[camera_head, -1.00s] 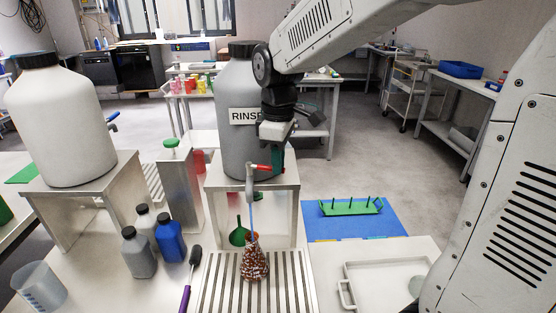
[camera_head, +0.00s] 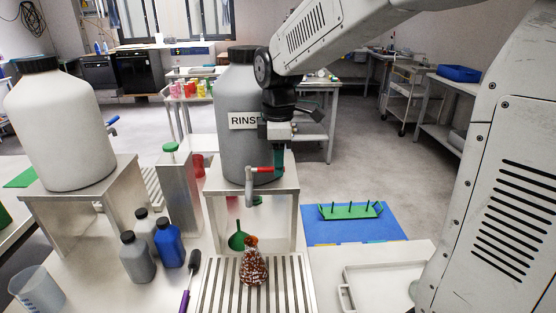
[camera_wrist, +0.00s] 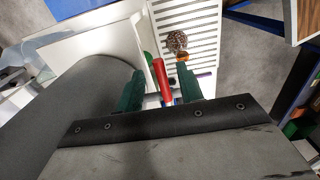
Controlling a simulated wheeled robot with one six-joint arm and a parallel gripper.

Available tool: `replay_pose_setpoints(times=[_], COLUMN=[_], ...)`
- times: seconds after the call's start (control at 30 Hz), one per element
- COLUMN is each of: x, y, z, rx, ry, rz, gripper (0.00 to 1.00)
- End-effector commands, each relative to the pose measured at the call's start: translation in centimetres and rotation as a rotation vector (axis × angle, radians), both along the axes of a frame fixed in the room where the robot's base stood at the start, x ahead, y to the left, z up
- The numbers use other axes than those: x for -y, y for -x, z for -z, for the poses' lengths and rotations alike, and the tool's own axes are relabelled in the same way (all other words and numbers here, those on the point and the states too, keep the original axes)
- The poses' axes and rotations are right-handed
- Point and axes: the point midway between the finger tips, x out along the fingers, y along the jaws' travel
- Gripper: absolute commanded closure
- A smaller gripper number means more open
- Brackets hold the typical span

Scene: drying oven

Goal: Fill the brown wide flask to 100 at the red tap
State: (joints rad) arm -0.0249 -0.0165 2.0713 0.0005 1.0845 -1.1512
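The brown wide flask (camera_head: 254,268), speckled brown and white with an orange-brown neck, stands upright on the slatted drain grid below the tap spout (camera_head: 252,198). It also shows in the wrist view (camera_wrist: 177,41). Its fill level cannot be read. The red tap handle (camera_head: 263,169) is on the grey RINSE container (camera_head: 233,150). No stream shows under the spout. My gripper (camera_head: 278,160) is at the handle. In the wrist view its green fingers (camera_wrist: 160,90) are apart, with the red handle (camera_wrist: 162,80) between them, nearer the right finger.
The drain grid (camera_head: 216,290) lies on the bench. A green funnel (camera_head: 237,240) is behind the flask. A blue mat (camera_head: 318,230) and a tray (camera_head: 375,278) are right.

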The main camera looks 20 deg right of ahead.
Motion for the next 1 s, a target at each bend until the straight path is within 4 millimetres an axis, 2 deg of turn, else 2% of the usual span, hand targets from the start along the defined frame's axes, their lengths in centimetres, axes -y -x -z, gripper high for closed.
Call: replay_pose_setpoints(times=[0.17,0.27,0.5,0.7,1.0], x=[0.0,0.0,0.0,0.0,0.0], y=[0.0,0.0,0.0,-0.1,0.0], z=[-0.1,-0.8,-4.8,-7.3,-7.8], rx=[-0.001,0.001,0.003,0.001,0.0], ry=[0.001,0.0,0.0,0.0,0.0], rz=[0.001,0.001,0.0,0.0,0.038], gripper=[0.63,0.63,0.63,0.63,0.63])
